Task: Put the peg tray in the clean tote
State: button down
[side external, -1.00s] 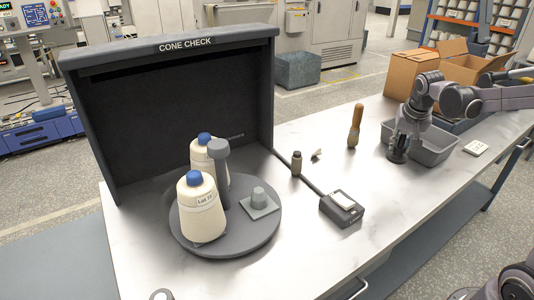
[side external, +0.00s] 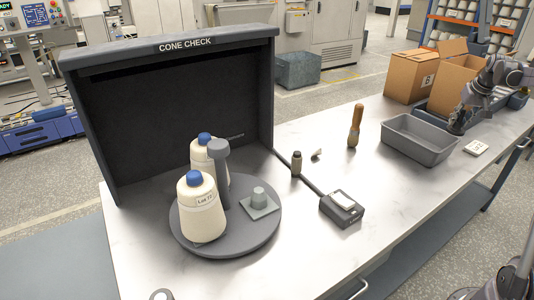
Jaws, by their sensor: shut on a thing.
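A small grey-green square plate with one short peg standing on it (side external: 260,203), which looks like the peg tray, lies on the right side of the dark round turntable (side external: 225,247). An open, empty-looking grey tote (side external: 415,149) stands at the right of the bench; no label shows whether it is the clean one. My gripper (side external: 457,128) is at this tote's right end, far from the plate. It is shut, but its fingers are small and dark, and I cannot make out what is between them.
A small bottle (side external: 296,164), brush (side external: 355,125), cabled device (side external: 341,208) and white pad (side external: 476,148) are on the bench. Cardboard boxes (side external: 410,77) stand behind.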

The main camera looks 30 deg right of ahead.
jog(key=shift+d+f, duration=0.1)
jog(key=shift+d, duration=0.25)
jog(key=w+f, duration=0.2)
jog(key=w, duration=0.1)
jog(key=w+a+f, duration=0.1)
jog(key=w+f, duration=0.1)
jog(key=w, duration=0.2)
jog(key=w+a+f, duration=0.1)
jog(key=w+f, duration=0.1)
jog(key=w, duration=0.2)
jog(key=shift+a+f, duration=0.25)
jog(key=shift+f, duration=2.2)
jog(key=shift+f, duration=0.1)
jog(key=c, duration=1.1)
grip_release()
